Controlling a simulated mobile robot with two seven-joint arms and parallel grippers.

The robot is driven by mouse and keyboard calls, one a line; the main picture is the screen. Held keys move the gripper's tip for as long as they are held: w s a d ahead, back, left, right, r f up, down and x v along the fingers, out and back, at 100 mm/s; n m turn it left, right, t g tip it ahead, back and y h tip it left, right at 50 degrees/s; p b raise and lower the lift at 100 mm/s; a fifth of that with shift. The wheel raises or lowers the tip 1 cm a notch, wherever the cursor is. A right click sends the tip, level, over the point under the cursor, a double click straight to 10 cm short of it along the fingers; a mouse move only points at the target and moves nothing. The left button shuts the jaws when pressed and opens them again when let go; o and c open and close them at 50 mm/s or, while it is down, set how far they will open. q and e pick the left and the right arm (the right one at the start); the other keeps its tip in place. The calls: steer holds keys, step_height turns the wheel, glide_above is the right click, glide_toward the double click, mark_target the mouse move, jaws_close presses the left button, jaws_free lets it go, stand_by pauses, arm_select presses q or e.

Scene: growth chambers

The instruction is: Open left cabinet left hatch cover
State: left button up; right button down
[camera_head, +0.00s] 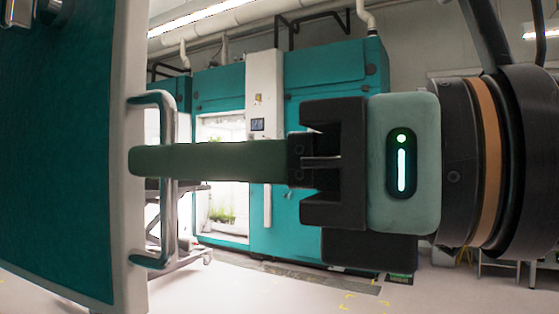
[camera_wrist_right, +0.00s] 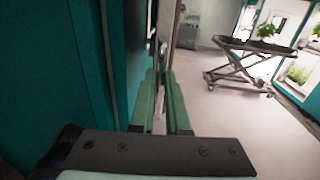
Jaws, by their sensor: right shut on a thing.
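The teal hatch cover (camera_head: 55,150) with a pale edge (camera_head: 124,85) fills the left side of the head view. A metal bar handle (camera_head: 168,220) is fixed on that edge. My right gripper (camera_head: 135,161) reaches in from the right, its long green fingers level across the handle's middle. In the right wrist view the green fingers (camera_wrist_right: 160,108) are closed about the handle, seen as a narrow pale strip between them. How firmly they sit is hard to tell. My left gripper is not in view.
Another teal cabinet (camera_head: 325,85) with lit plant shelves (camera_head: 222,210) stands behind. A wheeled cart (camera_wrist_right: 245,65) carrying a plant stands beyond the gripper in the right wrist view. Pale floor (camera_wrist_right: 235,115) between them is clear.

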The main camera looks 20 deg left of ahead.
stand_by(0.3)
steer(key=c, duration=0.9)
jaws_free()
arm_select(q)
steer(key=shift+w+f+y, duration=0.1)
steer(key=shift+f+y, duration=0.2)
arm_select(e)
steer(key=shift+s+d, duration=0.3)
steer(key=shift+d, duration=1.75)
steer(key=shift+s+d, duration=0.25)
steer(key=shift+d, duration=1.8)
steer(key=shift+s+d, duration=0.3)
steer(key=shift+d, duration=1.75)
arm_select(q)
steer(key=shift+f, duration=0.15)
